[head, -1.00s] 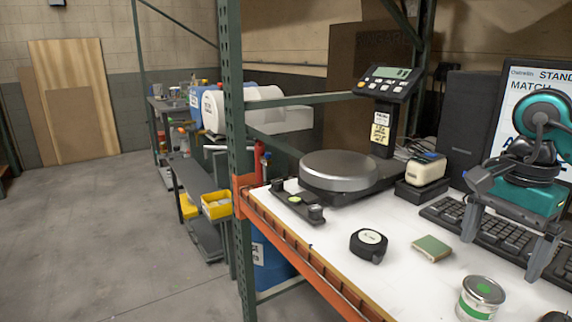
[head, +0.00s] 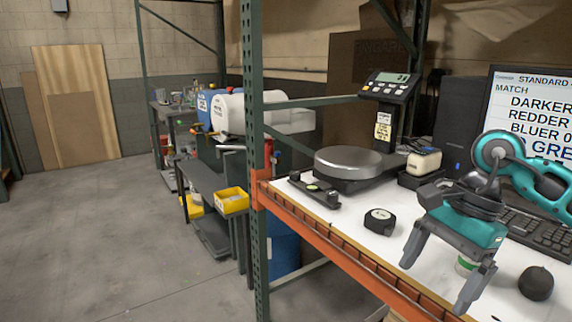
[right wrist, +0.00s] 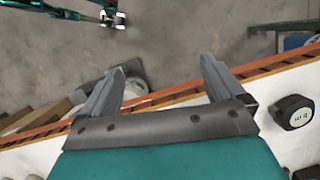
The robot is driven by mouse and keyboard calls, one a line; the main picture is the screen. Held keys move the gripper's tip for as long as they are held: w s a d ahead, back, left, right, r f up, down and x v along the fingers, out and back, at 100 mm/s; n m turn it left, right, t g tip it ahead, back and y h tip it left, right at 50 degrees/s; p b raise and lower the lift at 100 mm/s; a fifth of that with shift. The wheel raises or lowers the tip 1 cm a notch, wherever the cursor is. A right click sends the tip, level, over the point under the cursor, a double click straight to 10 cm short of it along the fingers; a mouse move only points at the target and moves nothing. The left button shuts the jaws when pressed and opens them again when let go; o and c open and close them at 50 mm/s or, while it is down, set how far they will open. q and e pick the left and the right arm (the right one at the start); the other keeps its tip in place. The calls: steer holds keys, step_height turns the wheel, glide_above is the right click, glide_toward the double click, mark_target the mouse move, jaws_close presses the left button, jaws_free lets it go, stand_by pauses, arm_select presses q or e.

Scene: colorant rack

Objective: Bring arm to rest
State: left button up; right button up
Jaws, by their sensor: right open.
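My right arm (head: 545,180) is teal and dark grey and comes in from the right in the head view. My right gripper (head: 434,287) is open and empty, its two grey fingers pointing down and apart over the orange front edge of the bench. In the right wrist view the open gripper (right wrist: 163,66) has nothing between its fingers; the orange edge and the grey floor lie beyond them. My left gripper does not show.
On the white bench are a tape measure (head: 380,221), a scale (head: 350,162), a dark round object (head: 536,283) and a keyboard (head: 535,232). A can (head: 465,266) is mostly hidden behind my gripper. A green rack post (head: 254,150) stands left; open floor (head: 100,240) lies beyond.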

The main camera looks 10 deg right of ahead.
steer(key=a+m+t+y, duration=0.5)
steer(key=a+m+y, duration=1.2)
steer(key=a, duration=0.4)
steer(key=w+d+f+m+t+h, duration=0.1)
steer(key=d+f+m+t+h, duration=0.45)
steer(key=m, duration=0.75)
steer(key=w+d+f+m+t+h, duration=0.1)
steer(key=d+f+m+t+h, duration=0.1)
steer(key=f+m+t+h, duration=0.85)
steer(key=s+d+f+m+g+h+p, duration=0.1)
steer(key=s+d+f+m+g, duration=0.3)
steer(key=s+f+m+g, duration=0.5)
steer(key=s+f+m+h, duration=0.1)
steer(key=s+f+m, duration=0.2)
steer(key=f+m, duration=0.2)
steer(key=shift+d+f+m+g+h, duration=0.3)
steer(key=shift+f+m, duration=0.1)
steer(key=shift+m, duration=0.05)
steer(key=shift+s, duration=0.1)
